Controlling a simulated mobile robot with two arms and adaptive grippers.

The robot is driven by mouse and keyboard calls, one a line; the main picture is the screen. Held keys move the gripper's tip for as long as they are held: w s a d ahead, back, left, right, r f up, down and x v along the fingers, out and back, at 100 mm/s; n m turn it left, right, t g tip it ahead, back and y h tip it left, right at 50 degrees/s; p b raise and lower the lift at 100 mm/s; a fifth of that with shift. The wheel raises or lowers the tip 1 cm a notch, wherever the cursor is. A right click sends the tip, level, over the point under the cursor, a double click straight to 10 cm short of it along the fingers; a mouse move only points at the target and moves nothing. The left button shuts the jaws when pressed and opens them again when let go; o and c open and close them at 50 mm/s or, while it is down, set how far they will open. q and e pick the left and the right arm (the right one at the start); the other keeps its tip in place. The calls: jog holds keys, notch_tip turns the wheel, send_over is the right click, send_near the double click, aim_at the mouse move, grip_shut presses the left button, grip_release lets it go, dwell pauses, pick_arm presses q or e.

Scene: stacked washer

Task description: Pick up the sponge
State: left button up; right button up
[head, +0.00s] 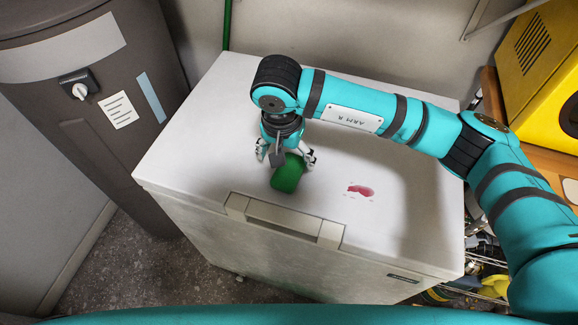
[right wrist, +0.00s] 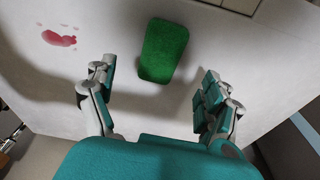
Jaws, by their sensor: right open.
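A green sponge (head: 288,174) lies on the white lid of a chest freezer (head: 410,205), close to its front edge and handle. In the right wrist view the sponge (right wrist: 163,51) lies ahead of the fingertips, roughly centred between the two fingers and apart from both. My right gripper (head: 287,156) is above the lid at the sponge, its fingers spread and empty. It also shows in the right wrist view (right wrist: 158,80) with a wide gap. Part of the sponge's far end is hidden by the gripper in the head view. My left gripper is not in view.
A red stain (head: 361,190) marks the lid to the right of the sponge. A tall grey cylinder with a knob (head: 80,85) stands at the left. A yellow appliance (head: 540,70) sits on a wooden surface at the right. The lid is otherwise clear.

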aim_at(289, 168)
jog(key=f, duration=0.1)
jog(key=f+p, duration=0.1)
jog(key=f, duration=0.1)
jog(key=shift+w, duration=0.2)
jog(key=f+p, duration=0.1)
jog(key=f, duration=0.2)
jog(key=shift+w+d+f+p, duration=0.15)
jog(key=shift+w+f+p, duration=0.15)
jog(key=shift+w+p, duration=0.05)
jog(key=shift+f, duration=0.35)
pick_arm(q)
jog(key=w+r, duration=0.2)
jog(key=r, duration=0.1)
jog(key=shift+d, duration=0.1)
pick_arm(e)
jog(key=c, duration=1.3)
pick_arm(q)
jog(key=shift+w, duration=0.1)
pick_arm(e)
jog(key=shift+o, duration=0.2)
jog(key=shift+w+r, duration=0.1)
